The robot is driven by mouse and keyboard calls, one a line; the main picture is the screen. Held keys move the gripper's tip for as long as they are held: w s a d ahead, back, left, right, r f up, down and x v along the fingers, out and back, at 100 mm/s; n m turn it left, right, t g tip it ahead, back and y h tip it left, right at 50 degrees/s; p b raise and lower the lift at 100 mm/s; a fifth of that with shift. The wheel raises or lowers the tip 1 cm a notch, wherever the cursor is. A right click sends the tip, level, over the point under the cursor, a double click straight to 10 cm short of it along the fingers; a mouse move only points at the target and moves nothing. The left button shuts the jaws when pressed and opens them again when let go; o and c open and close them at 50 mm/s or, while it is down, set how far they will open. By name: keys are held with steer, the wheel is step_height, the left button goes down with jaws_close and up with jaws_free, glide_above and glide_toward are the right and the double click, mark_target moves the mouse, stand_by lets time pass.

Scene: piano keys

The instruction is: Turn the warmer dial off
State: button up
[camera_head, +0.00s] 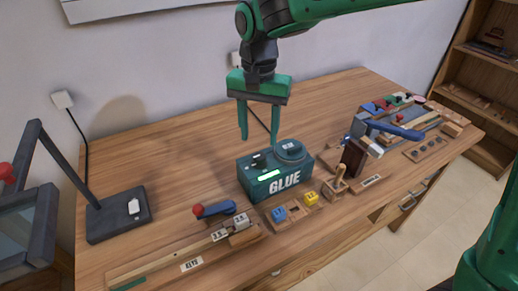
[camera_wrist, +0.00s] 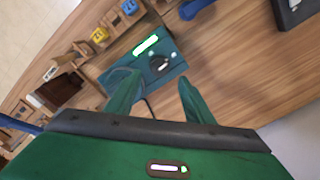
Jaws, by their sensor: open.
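The glue warmer is a dark green box (camera_head: 262,189) marked "GLUE" in the middle of the wooden table. Its black dial (camera_head: 258,160) is on the top face, at the left. The dial also shows in the wrist view (camera_wrist: 159,64), with a lit green strip (camera_wrist: 146,44) beside it. The dial's setting is too small to read surely. A round green lid or pot (camera_head: 290,149) is on the top right. My gripper (camera_head: 258,138) points down above and behind the box. It is open and empty, its fingers apart from the dial. The wrist view shows both fingertips (camera_wrist: 156,82) on the dial's near side.
The table behind the warmer is clear.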

mark_target(259, 155)
steer(key=shift+f, duration=3.15)
steer(key=c, duration=1)
